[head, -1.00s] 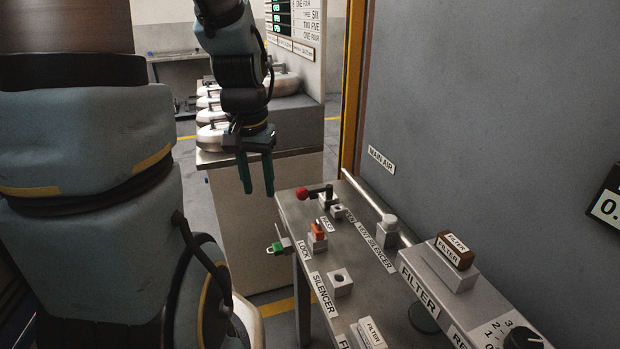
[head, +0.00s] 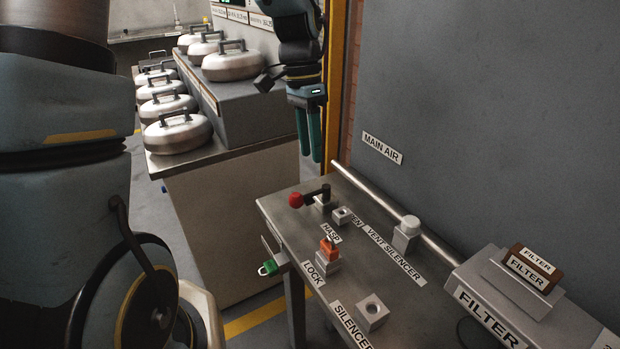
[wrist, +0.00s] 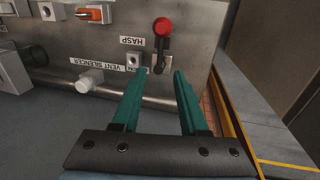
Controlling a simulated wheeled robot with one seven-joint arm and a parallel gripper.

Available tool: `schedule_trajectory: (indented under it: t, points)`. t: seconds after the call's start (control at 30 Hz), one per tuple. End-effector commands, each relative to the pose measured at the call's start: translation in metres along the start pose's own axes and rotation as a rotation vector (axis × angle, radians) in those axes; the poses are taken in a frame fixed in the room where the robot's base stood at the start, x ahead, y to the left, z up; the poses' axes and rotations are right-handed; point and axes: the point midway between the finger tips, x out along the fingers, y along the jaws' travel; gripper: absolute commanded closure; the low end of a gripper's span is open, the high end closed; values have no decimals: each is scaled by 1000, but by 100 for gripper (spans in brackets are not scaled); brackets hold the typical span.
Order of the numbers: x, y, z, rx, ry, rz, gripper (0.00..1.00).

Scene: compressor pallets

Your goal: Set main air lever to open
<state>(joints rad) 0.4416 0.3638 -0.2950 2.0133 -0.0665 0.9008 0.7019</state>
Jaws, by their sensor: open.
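The main air lever is a dark handle with a red knob (head: 296,200) near the far end of the grey bench, under the MAIN AIR sign (head: 382,148). It points to the left in the head view. In the wrist view the red knob (wrist: 163,26) shows at the top, with the dark handle running down from it. My gripper (head: 312,158) hangs above and just behind the lever, fingers down. In the wrist view my gripper (wrist: 164,72) is open, its teal fingers apart and empty. The fingertips look close to the lever's base; contact cannot be told.
The bench (head: 285,225) also bears an orange hasp piece (head: 328,249), a green lock (head: 268,267), a silencer socket (head: 372,311) and a filter block (head: 520,285). A pipe (head: 375,197) runs along the wall. Several metal pots (head: 178,133) stand on a counter to the left.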

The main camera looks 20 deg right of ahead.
Motion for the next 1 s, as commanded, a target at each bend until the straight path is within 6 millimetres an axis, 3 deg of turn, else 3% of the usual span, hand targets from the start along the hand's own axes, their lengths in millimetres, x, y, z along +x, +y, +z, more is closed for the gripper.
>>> schedule_trajectory:
  t: [0.2,0.4,0.83,1.0]
  points:
    - [42,0,1,-2,-5,3,57]
    - [70,0,1,-2,-3,1,57]
    - [82,-1,1,-4,0,-2,57]
    - [82,-1,1,-4,0,-2,74]
